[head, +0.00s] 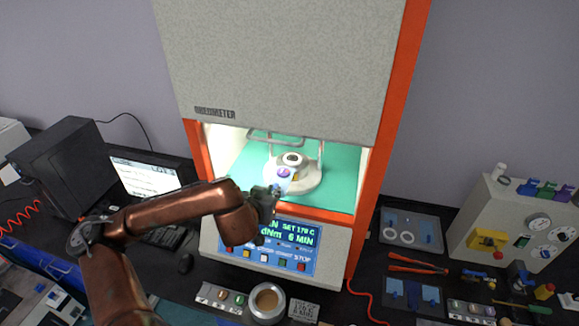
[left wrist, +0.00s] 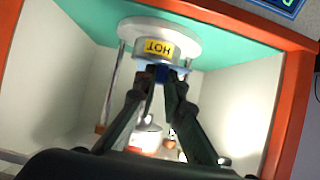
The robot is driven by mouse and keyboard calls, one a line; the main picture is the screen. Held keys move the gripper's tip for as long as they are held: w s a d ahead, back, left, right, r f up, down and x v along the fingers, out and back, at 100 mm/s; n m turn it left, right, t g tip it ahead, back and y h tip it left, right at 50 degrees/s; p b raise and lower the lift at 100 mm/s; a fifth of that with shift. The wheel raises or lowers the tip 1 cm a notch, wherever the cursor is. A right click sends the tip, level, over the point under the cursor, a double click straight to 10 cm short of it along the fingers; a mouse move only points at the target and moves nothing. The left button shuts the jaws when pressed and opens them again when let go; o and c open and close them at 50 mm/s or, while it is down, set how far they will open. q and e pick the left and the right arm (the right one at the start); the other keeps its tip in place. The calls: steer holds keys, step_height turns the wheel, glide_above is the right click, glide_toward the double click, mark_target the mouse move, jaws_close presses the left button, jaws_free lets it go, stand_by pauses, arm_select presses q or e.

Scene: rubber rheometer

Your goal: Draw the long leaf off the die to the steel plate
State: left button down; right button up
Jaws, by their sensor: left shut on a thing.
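The lower die (head: 300,180) is a round pale block on the teal floor of the lit chamber. In the left wrist view the die (left wrist: 155,35) appears inverted with a yellow HOT label. The long leaf (head: 291,184) is a thin pale-blue film at the die's front edge, with a purple disc on it. My left gripper (head: 276,190) reaches in front of the die, shut on the leaf's near end. In the left wrist view its fingertips (left wrist: 163,78) meet at a blue edge below the label. Which flat piece on the bench is the steel plate is unclear. My right gripper is out of view.
The orange chamber frame (head: 368,185) stands close on the right, with the control panel (head: 285,243) below. A grey tray with white rings (head: 410,229) lies to the right, near red-handled tongs (head: 418,265). A round metal cup (head: 267,301) stands in front.

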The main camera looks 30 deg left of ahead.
arm_select(q)
steer(key=s+d+b, duration=0.2)
steer(key=s+b, duration=0.6)
steer(key=b, duration=0.3)
stand_by(1.2)
stand_by(0.4)
